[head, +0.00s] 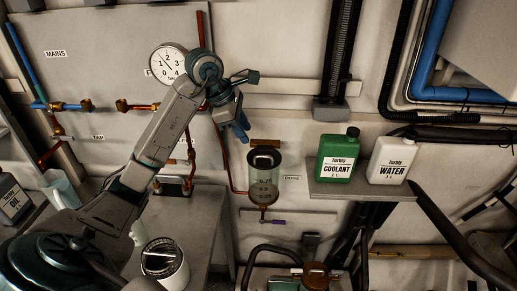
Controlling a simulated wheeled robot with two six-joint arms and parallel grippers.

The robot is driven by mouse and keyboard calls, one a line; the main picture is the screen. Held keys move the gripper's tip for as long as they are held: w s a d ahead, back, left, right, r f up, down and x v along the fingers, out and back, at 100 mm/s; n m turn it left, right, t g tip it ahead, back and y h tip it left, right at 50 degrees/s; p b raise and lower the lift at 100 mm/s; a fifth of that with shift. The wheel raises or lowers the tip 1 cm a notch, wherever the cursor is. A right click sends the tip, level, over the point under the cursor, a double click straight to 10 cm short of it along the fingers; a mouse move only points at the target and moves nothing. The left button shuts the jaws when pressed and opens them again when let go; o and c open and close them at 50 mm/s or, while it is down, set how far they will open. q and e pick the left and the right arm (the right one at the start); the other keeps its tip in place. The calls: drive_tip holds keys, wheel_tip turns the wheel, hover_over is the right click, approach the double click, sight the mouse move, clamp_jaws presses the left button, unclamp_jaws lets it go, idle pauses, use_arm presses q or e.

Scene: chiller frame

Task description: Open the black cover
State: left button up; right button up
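A clear cylindrical vessel (264,185) with a dark top is fixed to the back wall, in the middle of the head view. My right gripper is not in view.
A green coolant jug (338,156) and a white water jug (391,159) stand on a shelf (357,188) right of the vessel. Copper pipes and a round gauge (168,63) are behind my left arm. An open-topped can (165,264) stands below.

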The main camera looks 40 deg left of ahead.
sight(260, 156)
use_arm(q)
drive_tip(key=p+x, duration=0.3)
drive_tip(key=x, duration=0.5)
drive_tip(key=shift+w+d+f, duration=0.1)
drive_tip(key=shift+f, duration=0.1)
drive_tip(key=shift+w+f, duration=0.1)
drive_tip(key=shift+f, duration=0.3)
drive_tip(key=shift+c, duration=0.3)
clamp_jaws()
